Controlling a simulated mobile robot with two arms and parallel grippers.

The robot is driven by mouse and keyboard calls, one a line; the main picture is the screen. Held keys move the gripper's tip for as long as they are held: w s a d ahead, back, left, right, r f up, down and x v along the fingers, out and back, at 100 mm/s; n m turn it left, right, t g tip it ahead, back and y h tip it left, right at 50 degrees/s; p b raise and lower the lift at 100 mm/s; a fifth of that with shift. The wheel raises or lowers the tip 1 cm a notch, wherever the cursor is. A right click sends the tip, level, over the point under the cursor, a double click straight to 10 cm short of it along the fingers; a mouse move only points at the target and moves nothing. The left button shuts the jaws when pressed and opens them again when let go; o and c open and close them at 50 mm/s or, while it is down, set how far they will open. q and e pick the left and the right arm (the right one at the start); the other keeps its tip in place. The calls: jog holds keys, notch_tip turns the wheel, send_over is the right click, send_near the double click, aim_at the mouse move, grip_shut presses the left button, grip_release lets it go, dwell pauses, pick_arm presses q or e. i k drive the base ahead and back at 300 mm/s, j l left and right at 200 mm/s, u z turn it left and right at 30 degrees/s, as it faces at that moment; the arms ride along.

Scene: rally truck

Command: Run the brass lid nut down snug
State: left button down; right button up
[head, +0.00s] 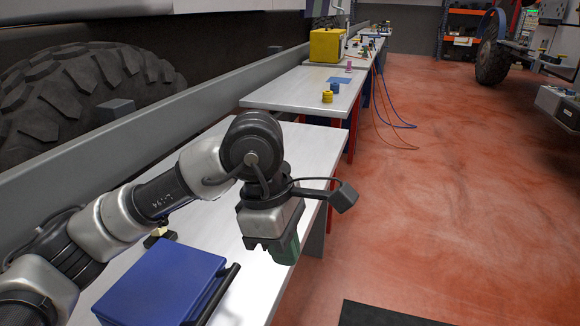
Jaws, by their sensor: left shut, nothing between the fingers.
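My left arm comes in from the left over the near bench. Its gripper (268,247) points down above the bench's right edge, shut and empty. I cannot make out a brass lid nut. A small pale-yellow and black thing (159,237) sits on the bench behind the blue box (165,284), partly hidden; I cannot tell what it is. The blue box has a flat top and a black bar along its right side. A dark green thing (287,250) shows right beside the gripper's fingers; I cannot tell if it touches them. My right gripper is out of view.
The near bench (195,225) is bare between the blue box and its far end. A big tyre (80,95) stands left. Red floor (440,200) is open right.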

aim_at(158, 233)
jog(key=k+l, duration=0.75)
jog(key=k, duration=0.1)
